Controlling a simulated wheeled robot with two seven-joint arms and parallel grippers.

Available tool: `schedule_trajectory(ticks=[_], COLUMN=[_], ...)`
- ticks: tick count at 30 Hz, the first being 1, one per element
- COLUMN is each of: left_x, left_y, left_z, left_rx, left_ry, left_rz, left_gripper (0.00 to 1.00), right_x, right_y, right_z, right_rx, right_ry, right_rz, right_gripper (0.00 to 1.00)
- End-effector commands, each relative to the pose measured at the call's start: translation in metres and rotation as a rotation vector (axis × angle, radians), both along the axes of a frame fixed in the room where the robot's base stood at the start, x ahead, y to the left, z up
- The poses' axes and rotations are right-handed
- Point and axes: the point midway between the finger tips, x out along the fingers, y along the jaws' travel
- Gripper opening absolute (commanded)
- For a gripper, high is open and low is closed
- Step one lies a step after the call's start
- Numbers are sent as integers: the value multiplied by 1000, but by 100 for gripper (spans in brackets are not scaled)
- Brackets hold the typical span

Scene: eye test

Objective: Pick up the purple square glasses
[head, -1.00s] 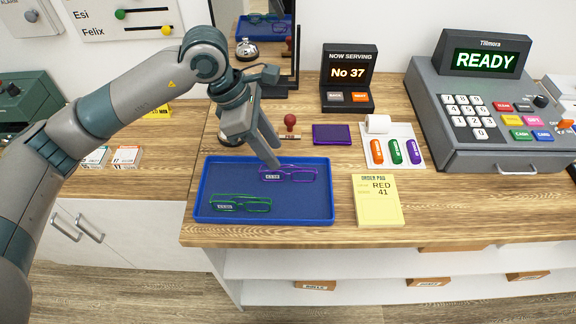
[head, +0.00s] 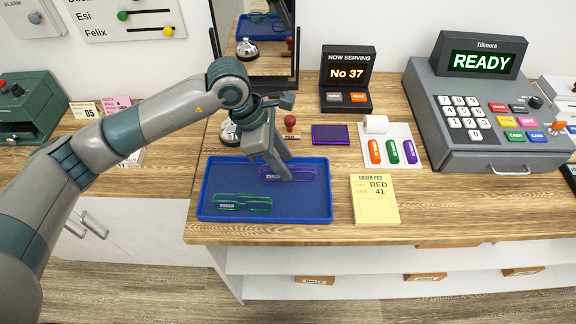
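The purple square glasses (head: 304,173) lie in the upper right part of the blue tray (head: 290,208), with a small white tag on their left lens. My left gripper (head: 289,170) points down over the middle of these glasses and hides part of them. Its two fingers look apart, so it is open; I cannot tell whether the fingertips touch the glasses. A pair of green glasses (head: 243,202) with a white tag lies at the tray's lower left. My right gripper is not in view.
An order pad (head: 375,199) lies right of the tray. Behind the tray are a purple pad (head: 330,134), a red-knobbed stamp (head: 290,122) and a bell. A mirror (head: 253,40) stands at the back. A cash register (head: 480,110) fills the right of the counter.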

Motion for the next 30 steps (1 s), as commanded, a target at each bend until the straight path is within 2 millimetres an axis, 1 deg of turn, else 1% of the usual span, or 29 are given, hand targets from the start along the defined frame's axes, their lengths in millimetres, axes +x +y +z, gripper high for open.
schedule_trajectory(ticks=[1,4,9,22,23,24,26,27,30], left_x=[-1,-1,0,0,0,0,0,0,0], left_y=[-4,-8,-11,-11,-11,-11,-11,-11,-11], left_z=[-1,-14,-24,-24,-24,-24,-24,-24,-24], left_rx=[1,0,0,0,0,0,0,0,0], left_ry=[3,3,1,0,0,0,0,0,0], left_rz=[0,0,0,-1,-1,-1,-1,-1,-1], left_gripper=[36,36,36,36,31,22,7,5,5], right_x=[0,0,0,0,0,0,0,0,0], right_y=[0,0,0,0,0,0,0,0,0], right_z=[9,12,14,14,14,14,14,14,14], right_rx=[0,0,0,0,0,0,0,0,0], right_ry=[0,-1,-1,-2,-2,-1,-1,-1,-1], right_rz=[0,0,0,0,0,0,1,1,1], right_gripper=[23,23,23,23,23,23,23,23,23])
